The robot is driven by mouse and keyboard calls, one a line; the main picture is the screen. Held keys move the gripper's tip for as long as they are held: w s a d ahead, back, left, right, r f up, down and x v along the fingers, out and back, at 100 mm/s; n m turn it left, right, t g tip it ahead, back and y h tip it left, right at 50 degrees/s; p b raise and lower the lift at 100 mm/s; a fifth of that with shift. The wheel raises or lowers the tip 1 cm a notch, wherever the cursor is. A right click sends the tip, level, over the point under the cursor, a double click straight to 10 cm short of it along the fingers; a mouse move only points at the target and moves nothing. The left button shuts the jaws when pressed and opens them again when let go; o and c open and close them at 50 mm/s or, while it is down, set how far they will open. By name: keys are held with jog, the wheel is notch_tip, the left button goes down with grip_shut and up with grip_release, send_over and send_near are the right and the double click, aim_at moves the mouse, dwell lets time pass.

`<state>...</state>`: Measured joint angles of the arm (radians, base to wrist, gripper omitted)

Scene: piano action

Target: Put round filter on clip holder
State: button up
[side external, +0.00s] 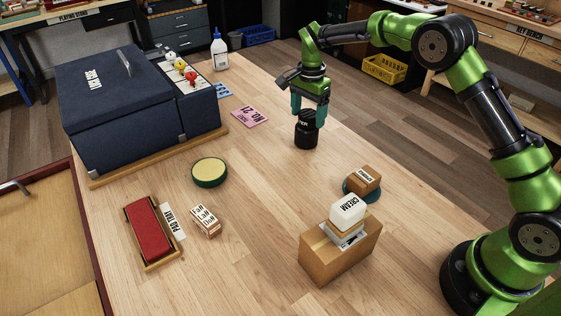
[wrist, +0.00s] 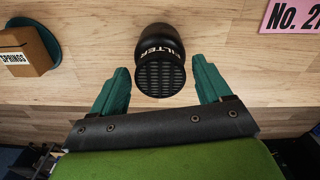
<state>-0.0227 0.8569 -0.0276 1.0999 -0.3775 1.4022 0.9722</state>
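The round filter (wrist: 160,72) is a black, rounded piece with white FILTER lettering and a ribbed end. In the side view the filter (side external: 306,134) stands on the wooden table at its far right part. My gripper (side external: 310,112) is directly above it, pointing down. In the wrist view my gripper (wrist: 160,66) is open, with one teal finger on each side of the filter and visible gaps between. I cannot tell which thing is the clip holder; no label for it is readable.
Left stand a dark blue case (side external: 110,105) and a knobbed panel (side external: 183,72). The table's middle is clear.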

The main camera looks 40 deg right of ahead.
aim_at(309, 113)
jog(key=s+r+n+t, duration=0.1)
jog(key=s+r, duration=0.1)
jog(key=r, duration=0.7)
jog(key=s+r+n, duration=0.1)
jog(key=s+r, duration=0.1)
jog(key=r, duration=0.7)
jog(key=s+r+n+t+y, duration=0.15)
jog(key=s+r+n, duration=0.25)
jog(key=s, duration=0.6)
jog(key=s+a+f+n+t, duration=0.1)
jog(key=s+f+n+t, duration=0.1)
jog(key=s, duration=0.6)
jog(key=s+a+f+n+t, duration=0.2)
jog(key=s+f+n, duration=0.1)
jog(key=s, duration=0.6)
jog(key=shift+s+f+n+t, duration=0.15)
jog(key=shift+s+n+t, duration=0.05)
jog(key=shift+n+t, duration=0.2)
